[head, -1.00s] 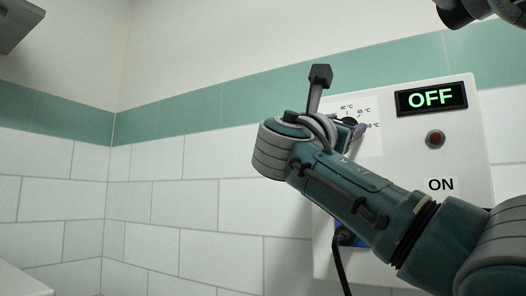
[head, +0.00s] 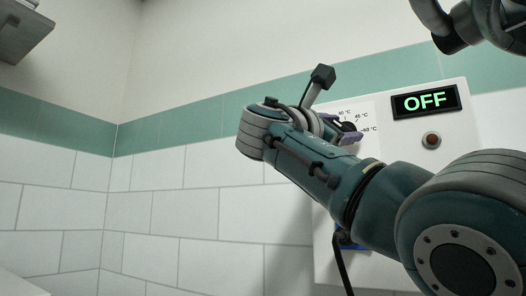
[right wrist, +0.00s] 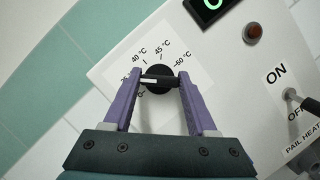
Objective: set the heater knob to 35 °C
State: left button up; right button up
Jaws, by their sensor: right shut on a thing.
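The heater knob (right wrist: 158,80) is a round black dial with a raised bar, on a white scale card. In the right wrist view, the purple fingers of my right gripper (right wrist: 160,82) are shut on the bar's two ends. The bar lies nearly level, and its white mark is on the left half, pointing left. In the head view, the knob (head: 346,127) is partly hidden by my right gripper (head: 343,130). My left gripper is not seen.
The white panel (head: 462,137) also carries a green OFF display (head: 425,102) and a red round light (head: 431,140). A toggle lever (right wrist: 290,94) stands between ON and OFF labels, above the words PAIL HEAT. A tiled wall (head: 180,203) is to the left.

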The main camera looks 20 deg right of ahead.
jog(key=o, duration=1.4)
jog(key=shift+c, duration=0.2)
jog(key=b+v, duration=0.6)
jog(key=v, duration=0.4)
jog(key=shift+r, duration=0.1)
